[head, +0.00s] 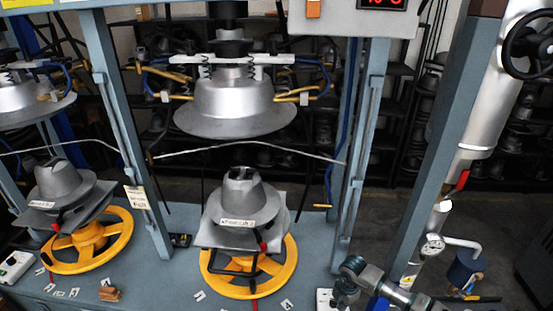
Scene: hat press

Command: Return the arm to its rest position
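My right arm comes in at the bottom right, and its dark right gripper (345,293) hangs low near the front edge of the blue-grey press bench. It is right of the middle press and apart from the hat mould. The fingers are small and dark, so I cannot tell whether they are open or shut. My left gripper is not in view. The middle press has a grey hat-shaped mould (241,197) over a yellow handwheel (280,268). The silver upper die (235,108) hangs above it with a clear gap.
A second press with a grey mould (66,187) and yellow wheel (115,240) stands at left. Dark shelves of moulds fill the back.

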